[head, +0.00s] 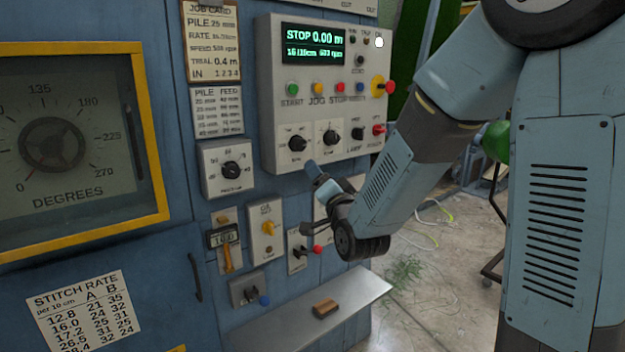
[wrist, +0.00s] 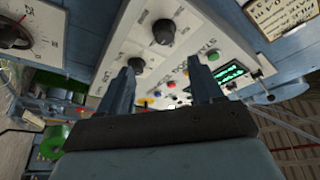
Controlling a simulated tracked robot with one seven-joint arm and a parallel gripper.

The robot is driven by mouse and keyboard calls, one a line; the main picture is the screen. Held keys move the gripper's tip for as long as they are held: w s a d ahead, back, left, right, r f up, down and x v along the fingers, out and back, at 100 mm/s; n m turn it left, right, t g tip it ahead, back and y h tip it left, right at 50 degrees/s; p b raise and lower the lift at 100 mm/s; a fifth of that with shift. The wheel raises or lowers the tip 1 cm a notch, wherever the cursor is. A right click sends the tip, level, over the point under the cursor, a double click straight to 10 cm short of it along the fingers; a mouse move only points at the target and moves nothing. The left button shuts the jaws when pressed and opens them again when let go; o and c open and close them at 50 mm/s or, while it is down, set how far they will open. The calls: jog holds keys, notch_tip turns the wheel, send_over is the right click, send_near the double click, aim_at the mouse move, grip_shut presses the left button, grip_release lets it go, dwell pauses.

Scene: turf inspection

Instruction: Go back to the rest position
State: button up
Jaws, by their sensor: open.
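My gripper (head: 312,172) is in front of the blue machine cabinet, just below the grey control panel (head: 262,95). In the wrist view the two fingers of my gripper (wrist: 160,88) stand apart with nothing held between them. The panel's knobs and coloured buttons show past and between the fingers. Whether a fingertip touches the panel cannot be told. My arm reaches in from the upper right of the head view and hides part of the panel's lower right side.
The panel's green display (head: 313,46) reads STOP 0.00 m. A metal shelf (head: 265,335) with a small brown block (head: 325,308) on it juts out below my gripper. A yellow-framed degrees dial (head: 160,215) is at left. Concrete floor with loose cable lies at right.

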jog(key=s+d+n+g+h, duration=0.45)
jog(key=s+d+g, duration=0.4)
jog(key=d, duration=0.35)
jog(key=s+d+g+h, duration=0.1)
jog(key=s+d+g, duration=0.1)
jog(key=s, duration=0.8)
jog(key=s+d+n+g+h, duration=0.1)
jog(key=s+d+g, duration=0.2)
jog(key=s, duration=0.7)
jog(key=shift+d+f+g, duration=0.15)
jog(key=shift+d+g, duration=0.2)
jog(key=shift+d, duration=0.45)
jog(key=shift+w, duration=0.1)
jog(key=shift+c, duration=0.2)
